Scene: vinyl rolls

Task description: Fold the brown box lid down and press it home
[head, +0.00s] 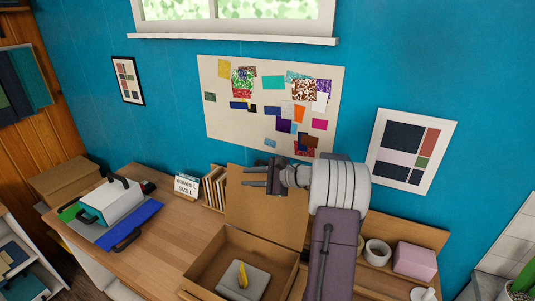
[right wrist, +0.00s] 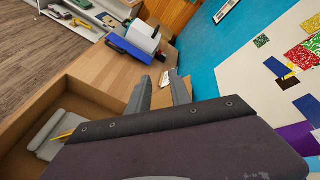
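A grey bundle (head: 236,287) with a yellow item (head: 242,275) lies inside. My right gripper (head: 256,176) is level with the lid's upper part, its fingers pointing left. The two fingers (right wrist: 160,88) are spread apart with nothing between them. I cannot tell whether it touches the lid. My left gripper is not in view.
A white machine (head: 112,202) sits on a blue mat (head: 132,228) at the left. A small sign (head: 187,185) and several upright sleeves (head: 215,188) stand behind the box. A pink box (head: 414,261) and a white roll (head: 377,252) are at the right.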

